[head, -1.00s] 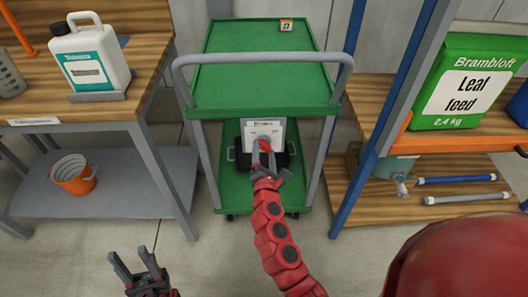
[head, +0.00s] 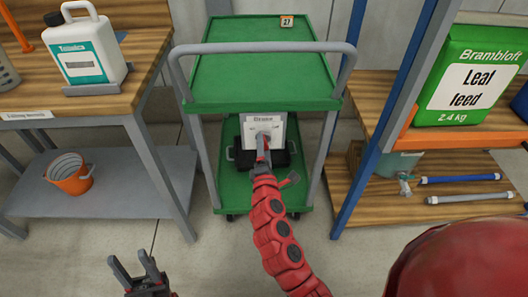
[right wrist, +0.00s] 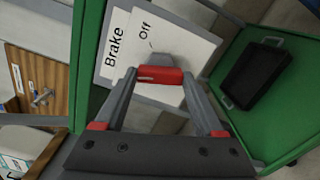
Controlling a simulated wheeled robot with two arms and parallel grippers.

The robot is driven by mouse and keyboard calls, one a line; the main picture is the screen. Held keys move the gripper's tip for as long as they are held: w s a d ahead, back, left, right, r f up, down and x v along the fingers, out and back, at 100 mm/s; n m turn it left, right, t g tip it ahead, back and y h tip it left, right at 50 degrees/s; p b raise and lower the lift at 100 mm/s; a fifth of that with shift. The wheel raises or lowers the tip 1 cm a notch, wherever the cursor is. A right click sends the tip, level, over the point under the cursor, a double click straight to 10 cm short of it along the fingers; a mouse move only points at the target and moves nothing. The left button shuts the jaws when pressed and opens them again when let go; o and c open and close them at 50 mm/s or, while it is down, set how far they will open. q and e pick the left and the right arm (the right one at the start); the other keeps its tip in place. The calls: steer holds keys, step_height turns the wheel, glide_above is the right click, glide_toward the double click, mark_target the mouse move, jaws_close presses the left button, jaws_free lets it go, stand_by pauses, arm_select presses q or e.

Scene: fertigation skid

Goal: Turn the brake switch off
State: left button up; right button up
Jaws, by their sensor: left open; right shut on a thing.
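The brake switch is a white panel (head: 263,124) marked "Brake" above the green cart's lower shelf. In the right wrist view the panel (right wrist: 117,47) carries the words "Brake" and "Off", with a red handle (right wrist: 160,75) in front of it. My right gripper (head: 263,146) reaches in under the cart's top, its fingers (right wrist: 158,78) shut around the red handle. The fingers hide part of the panel, and I cannot tell which position the switch is in. My left gripper (head: 138,272) is open and empty at the lower left, well away from the cart.
The green cart (head: 262,75) has a grey rail around its top, above my right arm. A black box (head: 283,160) with handles is on its lower shelf. A bench (head: 75,110) stands left; a blue-posted rack (head: 355,150) stands right. Clear floor is in front.

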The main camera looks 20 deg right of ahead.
steer(key=shift+f+m+b, duration=0.1)
steer(key=shift+m+b, duration=3.85)
steer(key=shift+m, duration=2.35)
steer(key=o, duration=1.4)
steer(key=shift+c, duration=0.2)
steer(key=shift+s+a, duration=0.1)
steer(key=shift+s, duration=0.05)
